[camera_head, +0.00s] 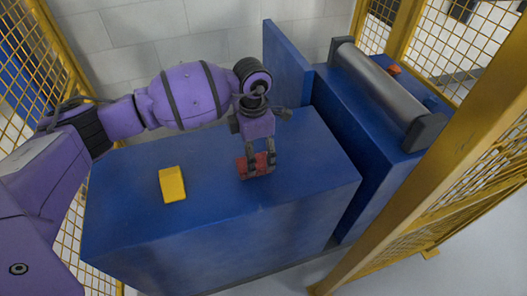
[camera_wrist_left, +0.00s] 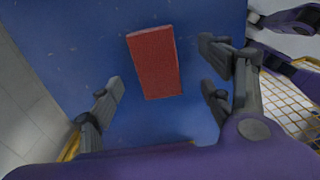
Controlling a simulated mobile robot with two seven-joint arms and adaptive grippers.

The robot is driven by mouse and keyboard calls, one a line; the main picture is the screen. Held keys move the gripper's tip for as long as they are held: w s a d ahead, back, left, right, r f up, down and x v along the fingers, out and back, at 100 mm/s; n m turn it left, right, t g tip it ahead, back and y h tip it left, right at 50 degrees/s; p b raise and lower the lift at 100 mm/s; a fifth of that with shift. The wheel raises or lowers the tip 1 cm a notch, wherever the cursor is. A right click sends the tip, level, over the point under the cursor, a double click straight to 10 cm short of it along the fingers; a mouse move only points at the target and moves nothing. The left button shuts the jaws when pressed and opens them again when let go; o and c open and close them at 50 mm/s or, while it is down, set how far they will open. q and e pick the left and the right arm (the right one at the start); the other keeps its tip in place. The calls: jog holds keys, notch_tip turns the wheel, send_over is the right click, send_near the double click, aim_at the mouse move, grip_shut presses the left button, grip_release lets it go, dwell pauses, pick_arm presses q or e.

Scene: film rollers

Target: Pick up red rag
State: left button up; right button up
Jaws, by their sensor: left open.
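The red rag (camera_head: 254,165) is a flat red block on the blue bench top, right of the middle. In the left wrist view the red rag (camera_wrist_left: 154,62) lies between and a little beyond the spread fingers. My left gripper (camera_head: 258,170) comes down over the rag from above. It is open, with fingers apart in the left wrist view (camera_wrist_left: 160,90), and nothing is in its grip. In the head view its fingers hide part of the rag. I cannot tell how high the fingertips are above the bench. My right gripper is not in view.
A yellow block (camera_head: 172,184) lies on the blue bench (camera_head: 120,200), left of the rag. A grey roller (camera_head: 380,82) on a blue housing stands at the right, with an upright blue panel (camera_head: 287,65) behind. Yellow mesh fencing (camera_head: 440,200) borders the right side.

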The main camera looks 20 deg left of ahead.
pick_arm(q)
jog(key=f, duration=0.5)
jog(key=shift+w+a, duration=0.15)
jog(key=shift+a, duration=0.15)
jog(key=c, duration=1.1)
jog(key=shift+c, duration=0.2)
jog(key=shift+r, duration=0.45)
notch_tip(320, 180, up, 2)
jog(key=shift+w+r, duration=0.1)
jog(key=shift+r, duration=0.1)
jog(key=s+d+r, duration=0.8)
jog(key=s+r, duration=0.1)
jog(key=s, duration=0.2)
jog(key=shift+s+d+r, duration=0.15)
jog(key=shift+d+r, duration=0.2)
jog(key=shift+r, duration=0.05)
